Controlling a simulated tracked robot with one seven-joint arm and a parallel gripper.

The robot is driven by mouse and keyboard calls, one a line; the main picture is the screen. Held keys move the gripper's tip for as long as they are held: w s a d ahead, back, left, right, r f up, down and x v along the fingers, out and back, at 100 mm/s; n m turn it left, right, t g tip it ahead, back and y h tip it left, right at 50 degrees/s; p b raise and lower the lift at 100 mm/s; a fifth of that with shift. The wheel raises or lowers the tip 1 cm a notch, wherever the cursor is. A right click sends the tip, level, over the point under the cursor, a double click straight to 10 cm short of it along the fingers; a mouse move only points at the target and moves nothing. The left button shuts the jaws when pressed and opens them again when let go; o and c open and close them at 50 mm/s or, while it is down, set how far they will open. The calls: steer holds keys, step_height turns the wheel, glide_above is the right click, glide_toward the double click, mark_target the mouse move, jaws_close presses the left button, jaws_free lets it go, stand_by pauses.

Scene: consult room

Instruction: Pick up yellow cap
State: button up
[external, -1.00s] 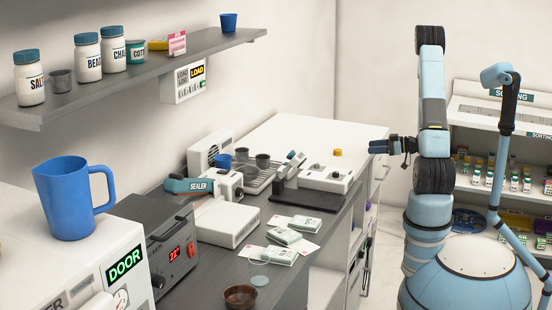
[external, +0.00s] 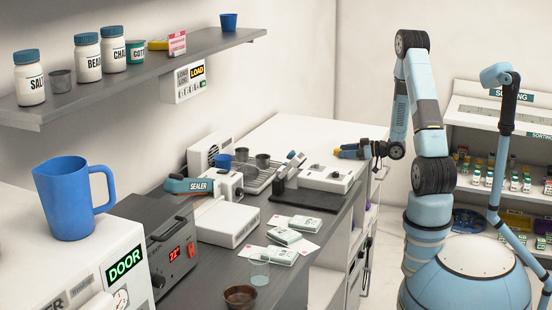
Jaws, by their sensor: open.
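The yellow cap (external: 337,152) is a small bright piece on the white worktop at the back of the counter, behind the white box with a knob. My gripper (external: 345,151) has reached in from the right, low over the worktop. Its fingertips are at the cap and partly hide it, with a little yellow showing at their left end. The gripper is open. I cannot tell whether the fingers touch the cap.
The white box (external: 328,178) stands close in front of the gripper. The white worktop (external: 300,130) behind is clear.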

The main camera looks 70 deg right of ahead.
steer(key=shift+w+a, duration=0.1)
steer(key=shift+w, duration=0.5)
steer(key=shift+c, duration=0.3)
steer(key=c, duration=1.1)
